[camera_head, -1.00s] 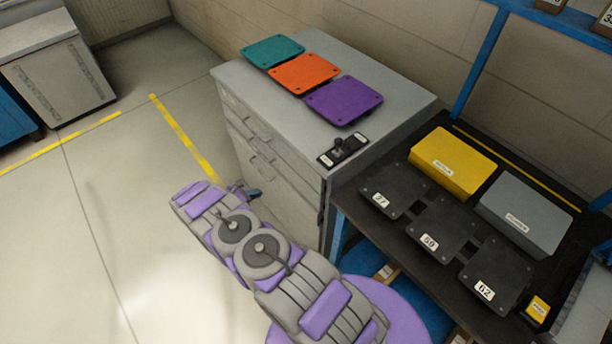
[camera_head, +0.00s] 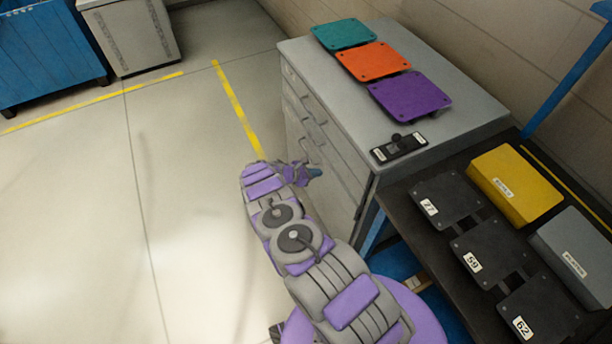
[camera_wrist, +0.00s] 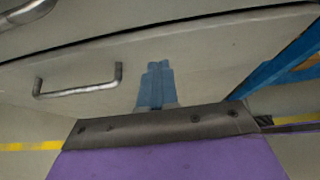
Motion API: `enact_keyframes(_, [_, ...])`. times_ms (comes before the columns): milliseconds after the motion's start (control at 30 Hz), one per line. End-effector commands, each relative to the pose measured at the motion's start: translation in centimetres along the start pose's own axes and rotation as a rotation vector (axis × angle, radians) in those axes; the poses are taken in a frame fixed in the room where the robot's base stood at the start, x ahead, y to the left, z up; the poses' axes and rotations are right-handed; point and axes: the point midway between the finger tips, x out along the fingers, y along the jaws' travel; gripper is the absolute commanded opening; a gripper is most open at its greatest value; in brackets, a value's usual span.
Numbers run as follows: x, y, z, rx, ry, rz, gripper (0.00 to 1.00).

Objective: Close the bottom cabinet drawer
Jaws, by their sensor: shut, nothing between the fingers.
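The grey cabinet (camera_head: 345,165) stands right of centre in the head view, its drawer fronts facing left. A drawer front (camera_wrist: 215,65) with a metal bar handle (camera_wrist: 78,88) fills much of the wrist view, with a dark gap along its top edge. I cannot tell which drawer this is or how far it stands out. My gripper (camera_head: 316,173) is beside the cabinet's front in the head view. In the wrist view its blue fingers (camera_wrist: 156,66) are shut and empty, pointing at the drawer front right of the handle. Contact cannot be told.
Teal, orange and purple plates (camera_head: 410,95) and a black switch box (camera_head: 398,148) lie on the cabinet top. A dark bench (camera_head: 400,205) with black plates and a yellow box (camera_head: 513,185) adjoins it at right. The floor (camera_head: 180,220) at left is clear.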

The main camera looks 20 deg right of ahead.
Motion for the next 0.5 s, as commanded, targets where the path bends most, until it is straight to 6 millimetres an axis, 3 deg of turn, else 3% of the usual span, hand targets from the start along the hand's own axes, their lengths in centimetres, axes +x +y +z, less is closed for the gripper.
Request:
enact_keyframes(200, [2.2,0.0,1.4,0.003,-0.003,-0.001,0.00])
enact_keyframes(500, [2.7,0.1,1.8,0.001,-0.002,0.000,0.00])
